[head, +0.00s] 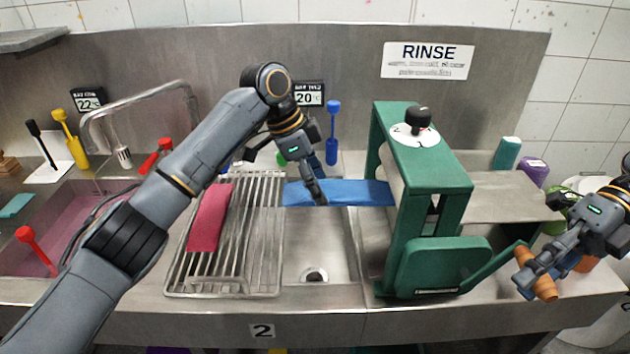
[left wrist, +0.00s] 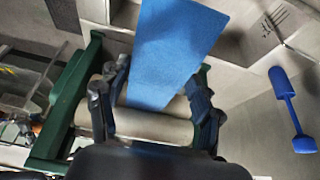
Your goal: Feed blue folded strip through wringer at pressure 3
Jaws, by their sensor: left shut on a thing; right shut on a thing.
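The blue folded strip (head: 355,193) stretches across the back of the sink to the green wringer (head: 430,180). Its right end meets the wringer's left side; whether it is between the rollers is hidden. My left gripper (head: 316,197) is shut on the strip. In the left wrist view the strip (left wrist: 175,50) runs between my left fingers (left wrist: 160,105) by a pale roller (left wrist: 155,127). A black knob (head: 418,118) sits on the wringer's white dial (head: 415,135); its setting is unclear. My right gripper (head: 540,275) is shut on the brown crank handle (head: 544,288).
A pink folded strip (head: 209,217) lies on the metal drain rack (head: 265,250). Left is a basin of pink liquid (head: 75,230) with a red-handled tool (head: 33,245). A blue paddle (head: 332,125) stands behind the sink (head: 340,245). Bottles (head: 507,152) stand right of the wringer.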

